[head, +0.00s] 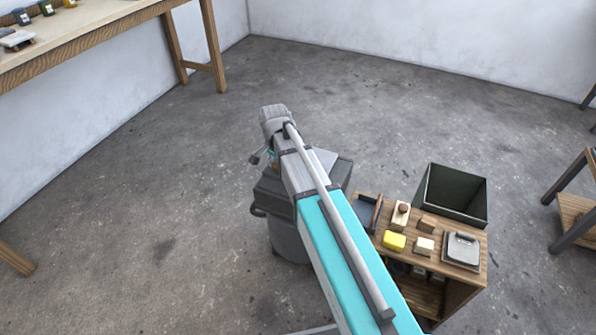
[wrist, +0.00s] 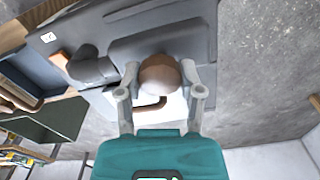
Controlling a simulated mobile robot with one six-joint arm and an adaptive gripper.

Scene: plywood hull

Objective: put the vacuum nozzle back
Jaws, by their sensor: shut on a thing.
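The vacuum (head: 288,232) is a grey canister with a dark lid, standing on the floor left of the small wooden cart. Its dark top (wrist: 150,22) and a thick grey hose fitting (wrist: 88,68) show in the wrist view. My gripper (wrist: 160,68) is over the vacuum, its two fingers closed on a brown, rounded end that looks to be the vacuum nozzle (wrist: 160,77). A thin brown curved part shows below this end, and the rest of it is hidden. In the head view my arm covers much of the vacuum, and the nozzle cannot be made out.
The cart (head: 465,285) carries a yellow block (head: 394,242), several wooden pieces and a grey scale-like device (head: 462,249). A dark green open bin (head: 450,193) stands behind it. A workbench (head: 80,45) is at upper left. The floor left of the vacuum is clear.

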